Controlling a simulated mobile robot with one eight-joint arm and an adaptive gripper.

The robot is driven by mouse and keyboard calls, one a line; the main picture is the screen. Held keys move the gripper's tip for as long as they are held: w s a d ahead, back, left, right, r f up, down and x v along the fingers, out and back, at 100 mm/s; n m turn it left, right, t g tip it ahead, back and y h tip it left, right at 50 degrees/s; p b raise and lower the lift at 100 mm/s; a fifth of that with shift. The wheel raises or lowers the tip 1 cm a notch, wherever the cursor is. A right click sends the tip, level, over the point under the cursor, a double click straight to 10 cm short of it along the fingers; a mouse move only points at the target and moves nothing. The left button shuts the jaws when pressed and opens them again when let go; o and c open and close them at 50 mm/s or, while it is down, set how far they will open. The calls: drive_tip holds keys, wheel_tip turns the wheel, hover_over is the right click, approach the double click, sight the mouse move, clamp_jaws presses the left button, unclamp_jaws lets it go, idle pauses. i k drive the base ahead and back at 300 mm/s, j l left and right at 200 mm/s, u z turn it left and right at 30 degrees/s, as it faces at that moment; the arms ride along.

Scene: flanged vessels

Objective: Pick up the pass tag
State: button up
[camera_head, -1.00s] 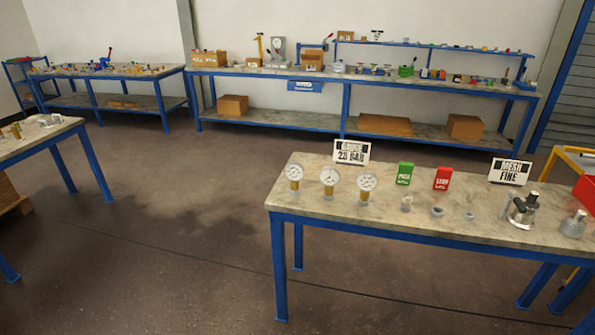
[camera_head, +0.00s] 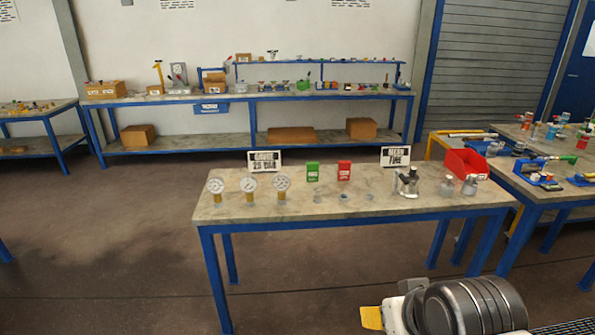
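The pass tag looks to be the green upright card (camera_head: 313,172) on the near workbench (camera_head: 300,207), towards its back edge; its lettering is too small to read surely now. A red card (camera_head: 344,171) of similar size stands just right of it, with a small gap between. A dark ribbed cylindrical part of my own arm shows at the bottom right, in front of the bench and well apart from the cards. My gripper's fingers do not show.
Dial gauges (camera_head: 250,187) stand left of the cards, and small grey fittings lie in front. Sign plates (camera_head: 265,160) flank them. Metal vessels (camera_head: 407,183) and a red bin (camera_head: 466,163) are at the right end. Floor left of the bench is clear.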

sight(311, 167)
drive_tip(key=i+j+z, duration=0.55)
drive_tip(key=j, duration=0.35)
drive_tip(key=i+j+z, duration=0.25)
drive_tip(key=j, duration=0.35)
drive_tip(key=i+j+z, duration=0.3)
drive_tip(key=j, duration=0.3)
drive_tip(key=i+j+z, duration=0.1)
drive_tip(key=j+z, duration=0.15)
drive_tip(key=j, duration=0.35)
drive_tip(key=i+j+z, duration=0.1)
drive_tip(key=j+z, duration=0.15)
drive_tip(key=j, duration=0.4)
drive_tip(key=j+z, duration=0.3)
drive_tip(key=j, duration=0.35)
